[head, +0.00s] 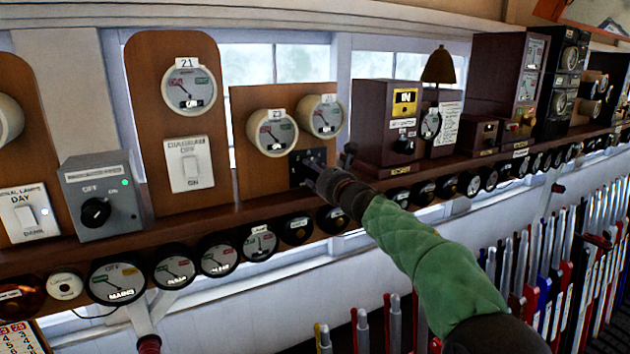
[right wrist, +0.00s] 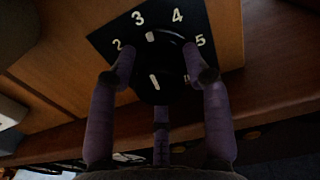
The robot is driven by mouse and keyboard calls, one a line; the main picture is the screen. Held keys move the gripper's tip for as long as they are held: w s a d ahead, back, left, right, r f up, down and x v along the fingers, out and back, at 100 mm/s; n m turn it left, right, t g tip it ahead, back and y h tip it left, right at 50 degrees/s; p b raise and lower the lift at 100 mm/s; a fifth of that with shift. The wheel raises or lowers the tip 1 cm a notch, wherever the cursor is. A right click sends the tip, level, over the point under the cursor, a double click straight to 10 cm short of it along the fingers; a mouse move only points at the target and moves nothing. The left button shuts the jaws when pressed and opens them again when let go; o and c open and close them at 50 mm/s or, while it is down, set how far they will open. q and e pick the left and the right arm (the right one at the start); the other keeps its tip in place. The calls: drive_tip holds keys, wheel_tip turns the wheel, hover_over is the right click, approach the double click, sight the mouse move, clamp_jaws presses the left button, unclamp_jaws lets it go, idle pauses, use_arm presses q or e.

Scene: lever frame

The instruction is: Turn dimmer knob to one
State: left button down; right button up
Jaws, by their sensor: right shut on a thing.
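The dimmer knob (right wrist: 156,66) is black and sits on a black square dial plate (right wrist: 112,38) with white numbers. In the right wrist view 2, 3, 4 and 5 are readable; lower numbers are hidden or too dark. A white mark on the knob lies at the top, between 3 and 4, and another white mark shows lower on its face. My right gripper (right wrist: 157,62) is shut on the knob, with purple fingers at its left and right sides. In the head view the dial plate (head: 314,155) is partly covered by my right gripper (head: 315,178). My left gripper is not in view.
The plate is on a brown wooden panel (head: 248,178), below two round gauges (head: 272,132). A shelf (head: 215,214) with a row of round dials runs below. A dark wooden box (head: 372,126) stands just right. Levers (head: 560,260) fill the lower right.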

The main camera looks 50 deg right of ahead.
drive_tip(key=shift+n, duration=0.3)
drive_tip(key=n+b, duration=0.2)
drive_tip(key=shift+f+n, duration=0.2)
drive_tip(key=shift+n, duration=0.2)
drive_tip(key=shift+n+b, duration=0.3)
drive_tip(key=shift+n, duration=0.1)
drive_tip(key=shift+r, duration=0.1)
